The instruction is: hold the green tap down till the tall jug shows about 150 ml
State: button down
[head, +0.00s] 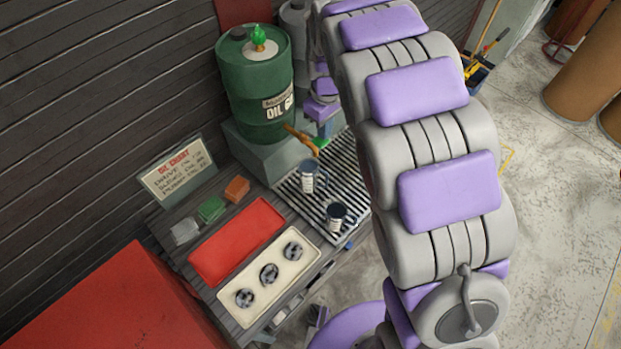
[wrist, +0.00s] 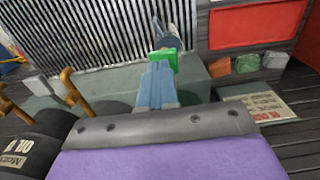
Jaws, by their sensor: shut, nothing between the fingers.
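The green tap (head: 321,143) is on a brass spout (head: 300,136) in front of the green oil drum (head: 250,95). A jug (head: 307,178) stands on the slatted grate below the tap, and a darker, shorter-looking jug (head: 336,214) stands nearer. In the wrist view, my gripper (wrist: 160,70) is shut, its blue-grey fingertips at the green tap (wrist: 163,59). They overlap it in the picture; I cannot tell if they press it. Part of a jug (wrist: 167,40) shows just beyond. No oil level or stream is readable.
The slatted grate (head: 285,187) borders a bench with a red tray (head: 237,241) and a cream panel with three dark round items (head: 268,272). An oil chart sign (head: 177,170) stands at the wall. A red cabinet (head: 130,305) is at lower left.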

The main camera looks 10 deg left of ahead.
jog(key=shift+a+f, duration=0.4)
jog(key=shift+a, duration=0.45)
jog(key=shift+d+f, duration=0.45)
jog(key=shift+d, duration=0.3)
jog(key=shift+a+f, duration=0.5)
jog(key=shift+d, duration=0.2)
dwell(4.4)
jog(key=shift+r+p, duration=0.95)
jog(key=shift+r, duration=2.55)
